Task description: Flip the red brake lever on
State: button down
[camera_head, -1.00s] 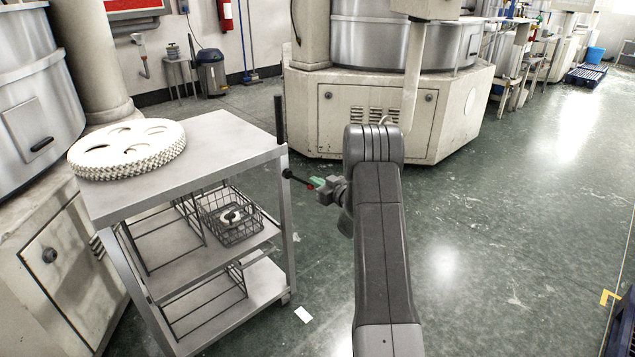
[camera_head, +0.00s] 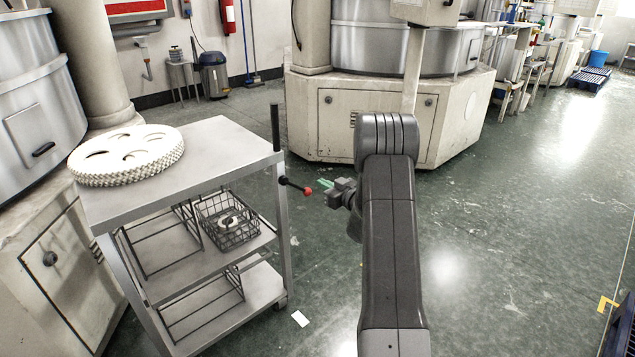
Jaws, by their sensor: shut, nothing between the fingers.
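The brake lever is a dark rod with a red knob (camera_head: 308,191).
A white toothed disc (camera_head: 125,155) lies on the cart top. A wire basket (camera_head: 228,221) sits on the middle shelf. A dark upright handle (camera_head: 275,128) rises at the cart's corner. A large machine (camera_head: 335,115) stands behind.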

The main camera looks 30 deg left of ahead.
jog(key=v, duration=0.5)
jog(key=shift+d, duration=0.15)
